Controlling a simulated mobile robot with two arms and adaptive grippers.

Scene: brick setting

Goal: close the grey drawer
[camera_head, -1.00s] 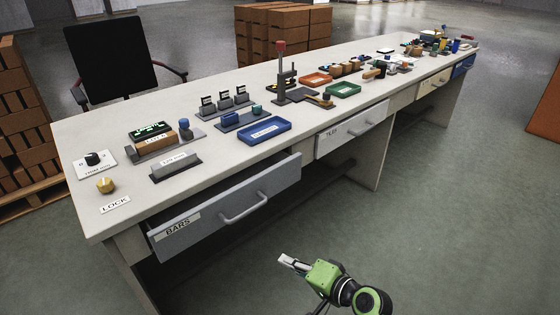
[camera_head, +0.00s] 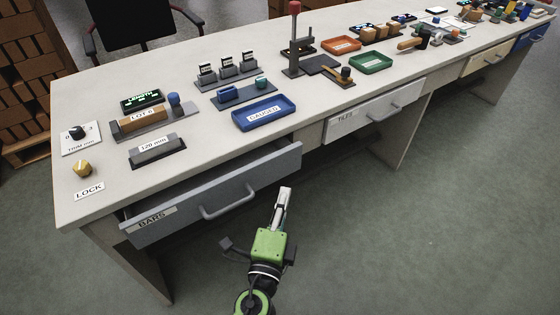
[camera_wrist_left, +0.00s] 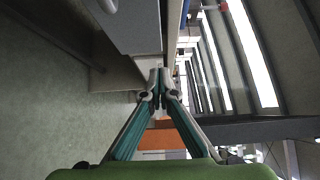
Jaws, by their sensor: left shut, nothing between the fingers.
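The grey drawer (camera_head: 216,197), labelled BARS, is pulled out from the near left part of the desk. Its front has a bar handle (camera_head: 230,203), and a dark gap shows behind the front's top edge. My left gripper (camera_head: 286,191) is in front of the desk, just right of the handle and apart from it in the picture. Its fingers are shut and empty, pointing toward the desk. In the left wrist view the fingertips (camera_wrist_left: 160,74) meet beside a grey drawer front (camera_wrist_left: 130,24); I cannot tell which drawer that is. My right gripper is not in view.
The white TILES drawer (camera_head: 372,113) is to the right. On the desktop (camera_head: 225,150) are a blue tray (camera_head: 264,113), a 120 mm block (camera_head: 158,151) and a yellow LOCK knob (camera_head: 82,168). The floor (camera_head: 400,240) in front is clear.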

